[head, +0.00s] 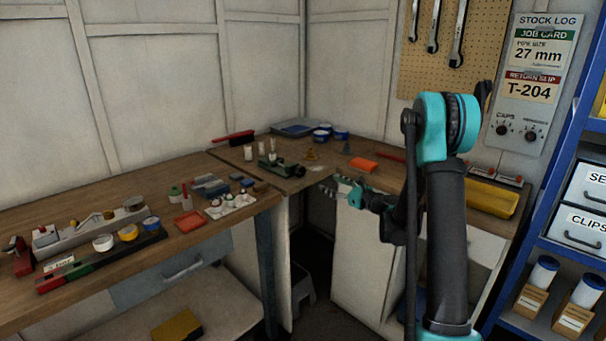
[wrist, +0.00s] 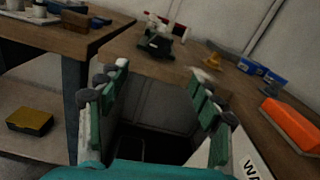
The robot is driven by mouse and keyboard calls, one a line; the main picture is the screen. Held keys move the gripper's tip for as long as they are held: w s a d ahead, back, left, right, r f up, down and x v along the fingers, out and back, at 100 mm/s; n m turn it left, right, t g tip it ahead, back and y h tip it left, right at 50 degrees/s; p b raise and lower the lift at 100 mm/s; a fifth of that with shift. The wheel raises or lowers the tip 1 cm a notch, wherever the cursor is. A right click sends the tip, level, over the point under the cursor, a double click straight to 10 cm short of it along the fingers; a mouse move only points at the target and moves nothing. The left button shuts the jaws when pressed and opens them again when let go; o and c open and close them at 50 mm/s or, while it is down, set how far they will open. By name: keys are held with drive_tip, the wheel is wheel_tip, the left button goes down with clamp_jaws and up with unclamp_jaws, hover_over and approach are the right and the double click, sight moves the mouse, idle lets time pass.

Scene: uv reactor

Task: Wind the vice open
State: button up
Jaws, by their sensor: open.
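A small dark green device that looks like the vice (head: 278,168) sits on the wooden bench near the corner. It also shows in the wrist view (wrist: 157,42), at the top, beyond my fingers. Its handle and jaw gap are too small to make out. My gripper (head: 335,187) is open and empty, in front of the bench corner and apart from the vice. In the wrist view my gripper (wrist: 157,76) has its green fingers spread wide, with the dark gap below the bench between them.
An orange block (head: 362,165) lies on the bench right of the vice. Pale cylinders (head: 260,150) stand behind it, and blue tubs (head: 322,135) near the corner. The left bench (head: 90,215) carries many small items. A blue shelf rack (head: 535,225) stands at the right.

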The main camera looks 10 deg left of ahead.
sight(302, 172)
drive_tip(key=x, duration=1.6)
drive_tip(key=shift+w+a, duration=0.2)
drive_tip(key=shift+a, duration=0.05)
drive_tip(key=c, duration=1.2)
drive_tip(key=shift+o, duration=0.2)
drive_tip(key=shift+n, duration=2.4)
drive_tip(key=o, duration=1.2)
drive_tip(key=shift+c, duration=0.2)
